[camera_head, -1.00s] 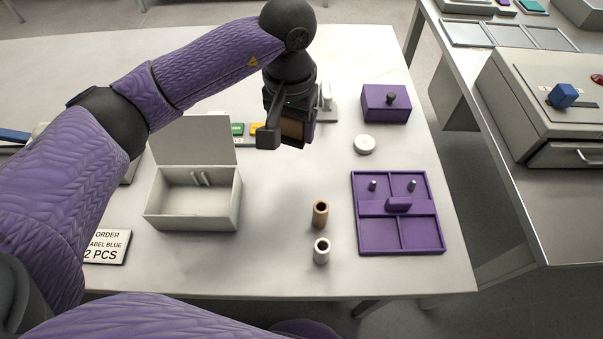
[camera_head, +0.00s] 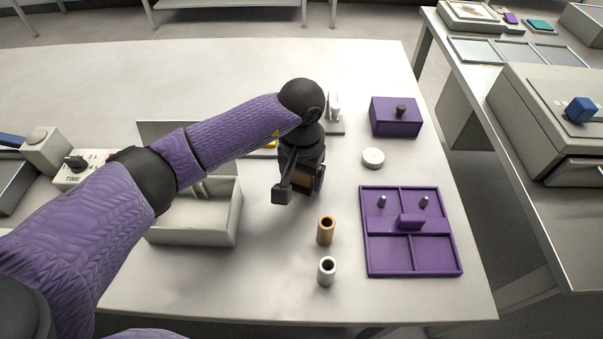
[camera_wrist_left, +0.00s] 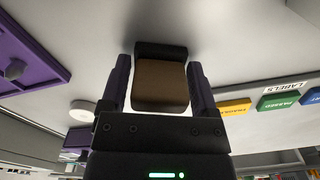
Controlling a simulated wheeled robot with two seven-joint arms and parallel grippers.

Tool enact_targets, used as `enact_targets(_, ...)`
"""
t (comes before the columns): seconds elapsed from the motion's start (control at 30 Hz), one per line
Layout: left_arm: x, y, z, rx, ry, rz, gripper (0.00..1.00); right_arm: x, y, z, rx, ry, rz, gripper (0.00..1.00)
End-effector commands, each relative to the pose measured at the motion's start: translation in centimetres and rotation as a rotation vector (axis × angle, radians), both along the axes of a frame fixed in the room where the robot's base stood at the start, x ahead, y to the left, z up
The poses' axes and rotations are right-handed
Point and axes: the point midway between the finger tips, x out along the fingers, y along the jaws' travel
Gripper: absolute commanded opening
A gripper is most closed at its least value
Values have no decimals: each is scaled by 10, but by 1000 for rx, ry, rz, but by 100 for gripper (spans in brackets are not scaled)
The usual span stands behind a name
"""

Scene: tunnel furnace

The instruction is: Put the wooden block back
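My left gripper (camera_head: 299,190) hangs above the table, right of the pale box and behind the upright tubes. It is shut on the wooden block, a brown piece (camera_wrist_left: 160,85) with a dark far end, seen between the two fingers in the left wrist view. In the head view only a small brown side of the wooden block (camera_head: 304,179) shows; the gripper hides the rest. The block appears held clear of the table. My right gripper is not in view.
A copper tube (camera_head: 326,231) and a silver tube (camera_head: 327,271) stand just in front. A purple divided tray (camera_head: 387,256) lies to the right, with a white disc (camera_head: 373,157) and purple box (camera_head: 395,118) behind. The open box (camera_head: 190,230) is partly covered by my arm.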

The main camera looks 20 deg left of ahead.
Motion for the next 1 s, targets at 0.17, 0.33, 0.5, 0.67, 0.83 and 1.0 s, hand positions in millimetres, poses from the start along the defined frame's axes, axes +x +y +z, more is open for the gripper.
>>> enact_targets(0.17, 0, 0, 0, 0, 0, 0, 100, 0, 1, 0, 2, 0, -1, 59)
enact_targets(0.33, 0, 0, 4, 0, 0, 0, 100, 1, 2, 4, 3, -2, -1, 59)
enact_targets(0.5, 1, 0, 42, 0, -6, -1, 100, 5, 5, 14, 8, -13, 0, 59)
enact_targets(0.67, 1, 0, 88, 0, -5, -1, 100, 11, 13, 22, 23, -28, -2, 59)
enact_targets(0.83, 0, 0, 117, 0, -2, 0, 100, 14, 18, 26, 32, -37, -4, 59)
enact_targets(1.0, 0, 0, 124, 0, 1, 0, 100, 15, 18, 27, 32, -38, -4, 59)
